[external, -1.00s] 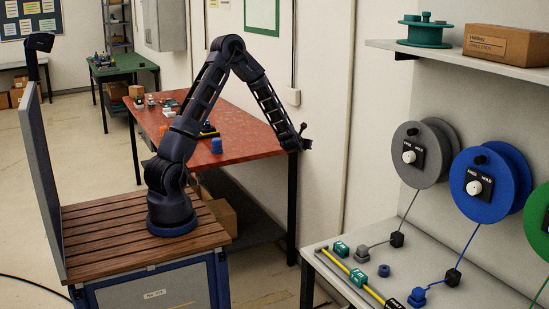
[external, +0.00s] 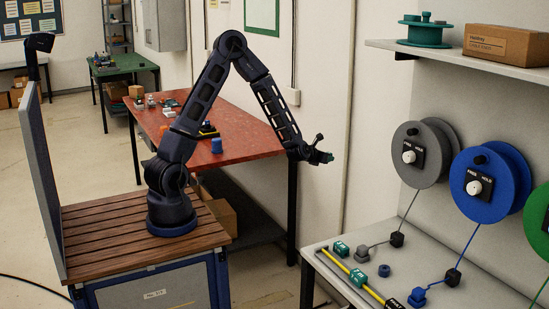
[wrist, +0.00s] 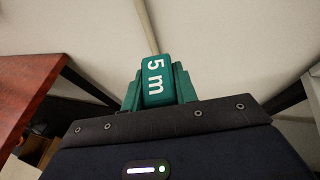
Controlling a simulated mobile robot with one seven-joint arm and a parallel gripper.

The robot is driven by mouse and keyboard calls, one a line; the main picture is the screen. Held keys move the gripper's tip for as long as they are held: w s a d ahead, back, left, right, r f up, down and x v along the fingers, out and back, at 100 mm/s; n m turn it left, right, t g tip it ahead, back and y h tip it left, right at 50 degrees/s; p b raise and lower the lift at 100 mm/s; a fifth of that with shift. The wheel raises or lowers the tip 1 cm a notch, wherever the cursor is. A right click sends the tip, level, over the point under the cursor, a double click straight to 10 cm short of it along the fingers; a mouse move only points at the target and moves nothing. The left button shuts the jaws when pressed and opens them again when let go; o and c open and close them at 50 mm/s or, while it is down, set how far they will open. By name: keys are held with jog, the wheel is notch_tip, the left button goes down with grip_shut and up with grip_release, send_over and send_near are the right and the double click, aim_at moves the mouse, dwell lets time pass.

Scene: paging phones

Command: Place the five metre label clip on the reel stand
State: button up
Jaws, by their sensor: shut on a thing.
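The five metre label clip (wrist: 156,80) is green with white "5 m" lettering. My gripper (wrist: 157,95) is shut on it. In the external view my gripper (external: 318,154) is in the air right of the red table, with a small bit of green at its tip. Reels in grey (external: 412,153), blue (external: 485,187) and green (external: 540,225) stand above the grey bench (external: 325,275) at the right. I cannot tell for certain which part is the reel stand. The clip is well apart from the bench and reels.
Several teal clips (external: 362,253), small blocks and a yellow strip (external: 350,272) lie on the grey bench. A shelf (external: 460,57) above holds a teal reel-like item (external: 425,31) and a cardboard box (external: 505,45). The red table (external: 255,130) is behind my arm.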

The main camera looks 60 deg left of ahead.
jog(key=w+a+f+n+g+y, duration=0.15)
jog(key=a+n+y, duration=0.25)
jog(key=a, duration=1.5)
notch_tip(320, 180, up, 10)
jog(key=n+g+y, duration=0.6)
jog(key=n+g, duration=0.4)
send_over(230, 142)
jog(key=shift+d+r, duration=0.15)
jog(key=shift+d, duration=0.05)
jog(key=shift+m+h, duration=0.3)
notch_tip(230, 142, down, 20)
jog(key=shift+r, duration=0.15)
